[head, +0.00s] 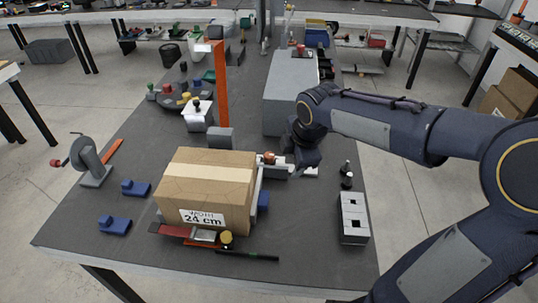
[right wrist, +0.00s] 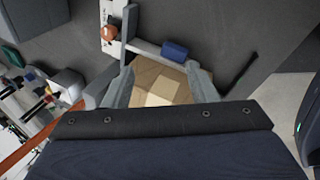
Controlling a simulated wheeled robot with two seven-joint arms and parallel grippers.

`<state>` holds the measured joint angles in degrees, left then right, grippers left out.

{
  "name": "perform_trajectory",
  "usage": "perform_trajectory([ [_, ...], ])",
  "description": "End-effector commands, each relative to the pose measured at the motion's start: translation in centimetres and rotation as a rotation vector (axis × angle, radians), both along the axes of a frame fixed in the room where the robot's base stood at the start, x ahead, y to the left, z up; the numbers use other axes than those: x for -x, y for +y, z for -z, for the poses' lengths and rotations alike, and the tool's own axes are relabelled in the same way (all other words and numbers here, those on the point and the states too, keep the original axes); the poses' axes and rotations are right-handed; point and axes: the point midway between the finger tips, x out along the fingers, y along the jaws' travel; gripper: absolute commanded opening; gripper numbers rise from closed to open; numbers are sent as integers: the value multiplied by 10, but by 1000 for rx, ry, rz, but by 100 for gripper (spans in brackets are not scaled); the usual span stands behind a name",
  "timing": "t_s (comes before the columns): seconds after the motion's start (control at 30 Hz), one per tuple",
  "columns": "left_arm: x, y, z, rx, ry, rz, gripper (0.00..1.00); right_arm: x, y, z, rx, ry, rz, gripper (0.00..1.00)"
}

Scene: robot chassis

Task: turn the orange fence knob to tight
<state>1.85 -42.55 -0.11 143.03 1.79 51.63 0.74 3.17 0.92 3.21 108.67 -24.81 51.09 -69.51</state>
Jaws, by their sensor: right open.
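The orange fence knob (head: 269,157) sits at the right rear corner of the cardboard box, on a pale fence (head: 258,186) along the box's right side. The knob also shows in the right wrist view (right wrist: 108,32), at the upper left, outside the jaws. My right gripper (head: 300,167) is just right of the knob and apart from it. In the right wrist view its two grey fingers (right wrist: 160,70) are spread, with nothing gripped. The knob's tight or loose marking is too small to read. My left gripper is not in view.
The cardboard box (head: 205,180), labelled 24 cm, stands left of the fence and shows beyond the fingers in the right wrist view. A tall orange post (head: 221,85) rises behind. A grey block with square holes (head: 353,217) stands at right. Blue pieces (head: 135,188) lie left.

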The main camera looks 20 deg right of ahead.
Motion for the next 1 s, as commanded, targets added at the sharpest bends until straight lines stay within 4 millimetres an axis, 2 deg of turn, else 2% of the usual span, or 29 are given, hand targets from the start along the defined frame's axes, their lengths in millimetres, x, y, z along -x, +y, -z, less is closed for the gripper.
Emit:
perform_trajectory([
  [0.03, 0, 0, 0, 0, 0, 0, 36, -31, -3, 12, 94, 21, -165, 52],
  [0.1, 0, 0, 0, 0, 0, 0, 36, -67, -7, 27, 223, 44, -395, 52],
  [0.2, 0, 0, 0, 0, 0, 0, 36, -111, -10, 50, 377, 81, -687, 52],
  [0.33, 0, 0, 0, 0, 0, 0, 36, -149, -10, 76, 513, 122, -959, 52],
  [0.5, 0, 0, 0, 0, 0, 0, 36, -169, -10, 93, 588, 150, -1111, 52],
  [0.63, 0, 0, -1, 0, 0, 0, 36, -173, -13, 105, 593, 153, -1125, 52],
  [1.0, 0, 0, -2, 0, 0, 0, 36, -191, -23, 155, 590, 153, -1122, 52],
])
